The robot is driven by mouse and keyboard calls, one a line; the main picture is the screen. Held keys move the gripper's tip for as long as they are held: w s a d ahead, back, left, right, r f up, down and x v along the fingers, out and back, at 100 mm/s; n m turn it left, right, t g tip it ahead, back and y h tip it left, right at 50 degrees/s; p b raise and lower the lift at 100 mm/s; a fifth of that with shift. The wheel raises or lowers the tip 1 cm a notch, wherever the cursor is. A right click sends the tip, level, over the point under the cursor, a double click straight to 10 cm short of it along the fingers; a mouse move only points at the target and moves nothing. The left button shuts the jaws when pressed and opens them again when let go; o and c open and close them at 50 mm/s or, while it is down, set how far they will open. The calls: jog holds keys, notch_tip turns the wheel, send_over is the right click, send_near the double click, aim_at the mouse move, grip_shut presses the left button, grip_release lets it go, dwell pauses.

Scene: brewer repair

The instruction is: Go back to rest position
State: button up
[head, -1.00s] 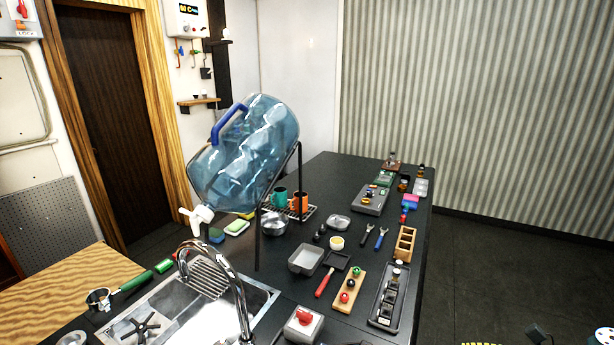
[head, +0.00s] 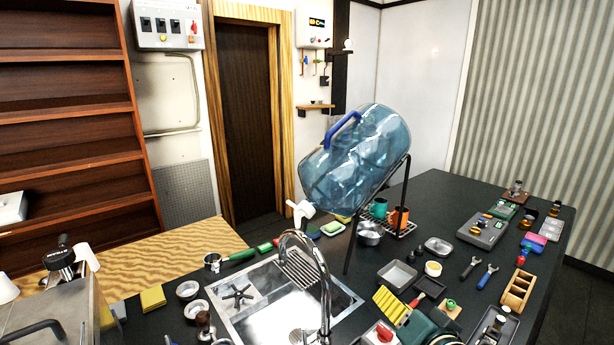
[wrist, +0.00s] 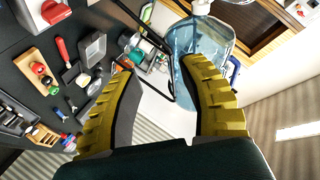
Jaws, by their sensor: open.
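My gripper shows at the bottom of the head view, with its yellow ribbed finger (head: 391,305) above the front of the black counter. In the wrist view both yellow fingers of my gripper (wrist: 165,85) are spread wide, with nothing between the pads. The big blue water bottle (head: 352,160) rests tilted on its black stand, behind and left of my gripper in the head view. It also shows past the fingertips in the wrist view (wrist: 201,36). My gripper touches nothing that I can see.
The sink (head: 285,305) with its chrome tap (head: 318,275) lies left of my gripper. A grey tray (head: 397,275), wrenches (head: 486,277) and a wooden box (head: 516,291) lie on the counter close by. A coffee machine (head: 60,310) stands at lower left. The air above the counter's right side is clear.

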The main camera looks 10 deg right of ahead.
jog(key=s+a+r+n+t, duration=0.4)
jog(key=s+a+r+n, duration=0.15)
jog(key=a+r, duration=0.35)
jog(key=s+a+r+n+t, duration=0.35)
jog(key=s+a+r, duration=0.35)
jog(key=a+r, duration=0.25)
notch_tip(320, 180, up, 28)
jog(key=s+p, duration=0.1)
jog(key=p, duration=2.7)
jog(key=shift+s+a+r, duration=0.2)
jog(key=shift+a, duration=0.2)
jog(key=shift+w+d+t, duration=0.1)
jog(key=shift+t, duration=0.15)
